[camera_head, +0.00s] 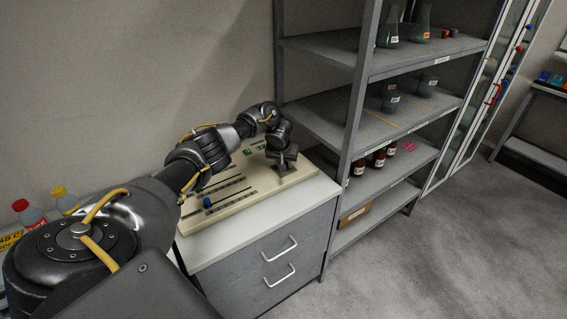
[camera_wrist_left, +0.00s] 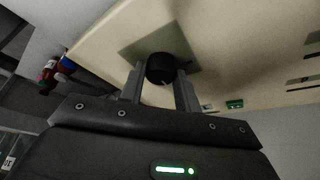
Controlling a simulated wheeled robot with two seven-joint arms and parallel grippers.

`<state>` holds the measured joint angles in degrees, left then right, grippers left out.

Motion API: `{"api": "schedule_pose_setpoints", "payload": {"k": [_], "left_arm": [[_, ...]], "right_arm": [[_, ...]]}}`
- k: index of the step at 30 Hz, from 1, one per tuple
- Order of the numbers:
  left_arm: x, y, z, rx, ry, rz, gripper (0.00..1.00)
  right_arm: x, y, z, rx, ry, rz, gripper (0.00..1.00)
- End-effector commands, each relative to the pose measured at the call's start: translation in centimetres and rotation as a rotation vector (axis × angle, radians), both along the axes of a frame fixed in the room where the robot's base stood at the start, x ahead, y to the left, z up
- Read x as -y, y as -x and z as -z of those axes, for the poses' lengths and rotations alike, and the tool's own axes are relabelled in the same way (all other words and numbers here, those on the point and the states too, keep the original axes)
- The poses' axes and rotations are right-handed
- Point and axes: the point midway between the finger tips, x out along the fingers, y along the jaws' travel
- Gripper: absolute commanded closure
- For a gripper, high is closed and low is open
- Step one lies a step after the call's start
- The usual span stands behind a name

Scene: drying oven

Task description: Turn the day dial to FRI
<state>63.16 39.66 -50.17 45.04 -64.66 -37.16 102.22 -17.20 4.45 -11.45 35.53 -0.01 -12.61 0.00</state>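The day dial (camera_wrist_left: 161,68) is a black round knob on a grey square plate (camera_wrist_left: 134,50), set in a beige panel. The panel (camera_head: 238,206) lies on top of a grey drawer cabinet. My left gripper (camera_head: 284,163) is over the panel's far right end in the head view. In the left wrist view its two fingers (camera_wrist_left: 160,84) stand on either side of the dial, with small gaps seeming to show; I cannot tell whether they touch it. The day markings are not readable, and the gripper hides the dial in the head view. My right gripper is not in view.
The panel also carries slots, a blue knob (camera_head: 207,203) and a green display (camera_wrist_left: 235,104). A metal shelf rack (camera_head: 352,130) with flasks and brown bottles stands close on the right. Capped bottles (camera_head: 29,213) stand at the left. The floor at right is clear.

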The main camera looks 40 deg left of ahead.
Motion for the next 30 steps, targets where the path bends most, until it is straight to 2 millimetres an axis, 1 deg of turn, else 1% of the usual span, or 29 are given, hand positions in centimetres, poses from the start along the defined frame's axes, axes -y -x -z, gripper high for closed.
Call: {"api": "schedule_pose_setpoints", "payload": {"k": [1,5,11,17,24,30], "left_arm": [[-0.01,0.00,0.00,0.000,0.000,0.000,0.75],[0.00,0.00,-0.01,0.000,0.000,0.000,0.92],[-0.01,0.02,-0.01,0.000,0.001,0.011,0.92],[-0.08,0.09,-0.04,-0.001,0.001,0.080,0.92],[-0.16,0.13,0.03,-0.001,0.002,0.262,0.92],[-0.29,0.09,0.21,0.000,0.002,0.452,0.92]], "right_arm": [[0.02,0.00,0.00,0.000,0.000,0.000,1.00],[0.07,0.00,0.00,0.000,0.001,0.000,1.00],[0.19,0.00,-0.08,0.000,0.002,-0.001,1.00],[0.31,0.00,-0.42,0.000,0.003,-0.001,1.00],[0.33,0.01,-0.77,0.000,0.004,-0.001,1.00],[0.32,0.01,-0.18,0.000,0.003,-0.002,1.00]]}}
